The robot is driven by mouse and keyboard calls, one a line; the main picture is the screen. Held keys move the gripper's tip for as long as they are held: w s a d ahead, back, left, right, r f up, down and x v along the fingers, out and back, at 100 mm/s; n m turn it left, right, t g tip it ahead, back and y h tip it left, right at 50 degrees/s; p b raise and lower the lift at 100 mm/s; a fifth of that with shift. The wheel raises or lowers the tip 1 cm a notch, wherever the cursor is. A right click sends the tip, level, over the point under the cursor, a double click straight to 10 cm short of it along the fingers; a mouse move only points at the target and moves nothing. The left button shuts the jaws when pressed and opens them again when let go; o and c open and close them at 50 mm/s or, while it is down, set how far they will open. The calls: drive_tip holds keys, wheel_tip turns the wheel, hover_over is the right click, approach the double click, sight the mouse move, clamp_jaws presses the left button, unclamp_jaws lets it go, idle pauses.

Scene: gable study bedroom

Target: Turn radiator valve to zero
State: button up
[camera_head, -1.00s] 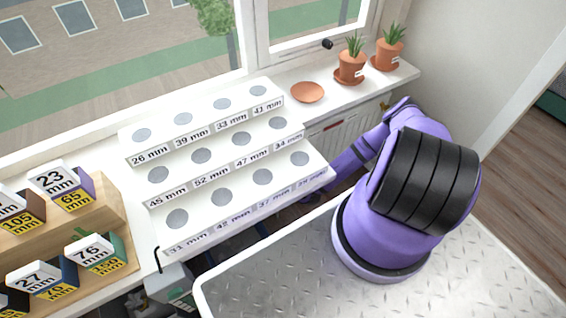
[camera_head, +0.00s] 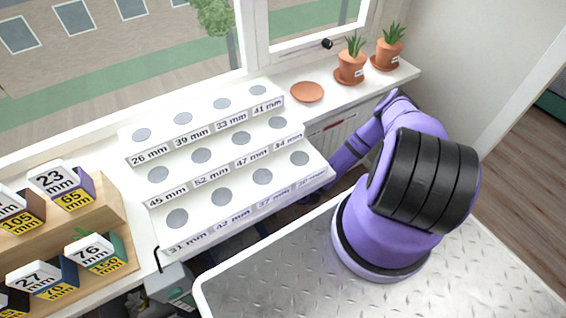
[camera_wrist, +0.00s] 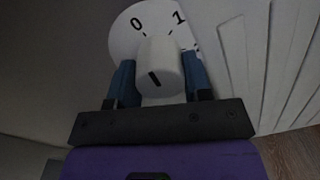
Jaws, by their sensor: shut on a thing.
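The radiator valve is a white knob (camera_wrist: 160,70) with a short dark mark on its front face, in the middle of the wrist view. Behind it is a round white dial (camera_wrist: 122,36) with a black 0 at upper left and a 1 at upper right. The rest of the dial's scale is hidden, and I cannot tell exactly which figure the mark lines up with. My gripper (camera_wrist: 158,74) has a blue finger on each side of the knob and is shut on it. In the head view my arm hides the valve and the gripper.
The white radiator (camera_wrist: 245,60) stands right of the valve; part of it shows under the windowsill (camera_head: 405,76). On the sill are two potted plants (camera_head: 351,66) and a terracotta saucer (camera_head: 307,91). A white stepped stand (camera_head: 215,172) and a wooden box rack (camera_head: 118,212) are left of my arm.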

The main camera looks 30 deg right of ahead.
drive_tip(key=shift+n, duration=0.8)
drive_tip(key=o, duration=0.9)
drive_tip(key=shift+s, duration=0.1)
drive_tip(key=s, duration=1)
drive_tip(key=shift+s+a, duration=0.15)
drive_tip(key=shift+s, duration=0.15)
